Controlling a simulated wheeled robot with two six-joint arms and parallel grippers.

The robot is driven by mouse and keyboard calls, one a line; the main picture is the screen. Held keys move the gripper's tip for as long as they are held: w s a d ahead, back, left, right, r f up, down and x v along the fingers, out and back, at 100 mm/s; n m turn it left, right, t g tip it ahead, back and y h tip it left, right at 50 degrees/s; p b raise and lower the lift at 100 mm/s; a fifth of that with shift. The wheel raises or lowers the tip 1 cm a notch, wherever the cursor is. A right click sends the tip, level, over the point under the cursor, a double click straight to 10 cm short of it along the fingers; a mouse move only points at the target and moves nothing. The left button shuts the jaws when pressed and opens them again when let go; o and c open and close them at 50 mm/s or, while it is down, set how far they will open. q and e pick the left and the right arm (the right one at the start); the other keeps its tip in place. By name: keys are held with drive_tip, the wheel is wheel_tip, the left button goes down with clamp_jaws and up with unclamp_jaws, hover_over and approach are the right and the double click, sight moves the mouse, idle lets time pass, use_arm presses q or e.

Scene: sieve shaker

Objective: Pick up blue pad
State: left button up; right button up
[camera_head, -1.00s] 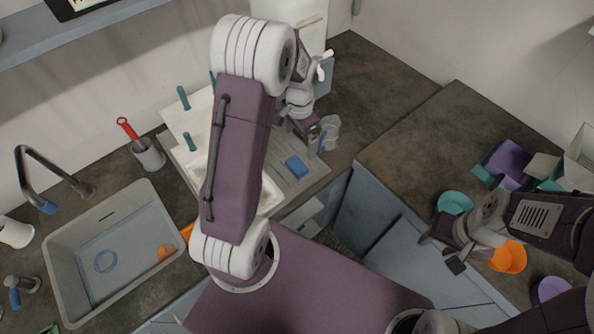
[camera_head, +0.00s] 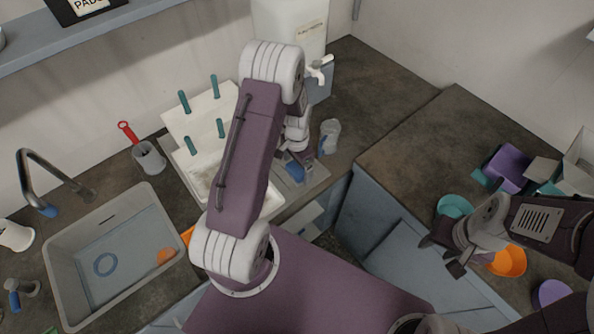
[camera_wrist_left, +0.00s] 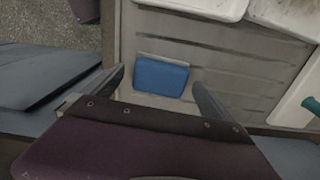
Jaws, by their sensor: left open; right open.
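The blue pad (camera_wrist_left: 161,76) lies flat on the ribbed grey drainboard (camera_wrist_left: 225,57) in the left wrist view. In the head view the pad (camera_head: 294,171) is partly covered by my left gripper. My left gripper (camera_wrist_left: 158,82) is open, with one finger to each side of the pad. Nothing is held in it, and its height above the board is hard to tell. My right gripper (camera_head: 441,256) is open and empty at the right, near the teal bowl and orange bowl.
A sink (camera_head: 110,262) is at the left. A teal bowl (camera_head: 455,206) and orange bowl (camera_head: 511,262) are at the right.

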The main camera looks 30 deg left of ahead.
sight(299, 171)
use_arm(q)
drive_tip(key=c, duration=1.5)
drive_tip(key=shift+o, duration=0.2)
drive_tip(key=shift+r, duration=0.15)
drive_tip(key=shift+r, duration=0.35)
drive_tip(key=r, duration=0.2)
drive_tip(key=d+r, duration=0.1)
drive_tip(key=r, duration=0.1)
drive_tip(key=shift+s, duration=0.25)
drive_tip(key=s+d+r+b, duration=0.1)
drive_tip(key=s+d+r, duration=0.4)
drive_tip(key=d, duration=0.4)
drive_tip(key=shift+s+r, duration=0.3)
drive_tip(key=shift+r, duration=0.25)
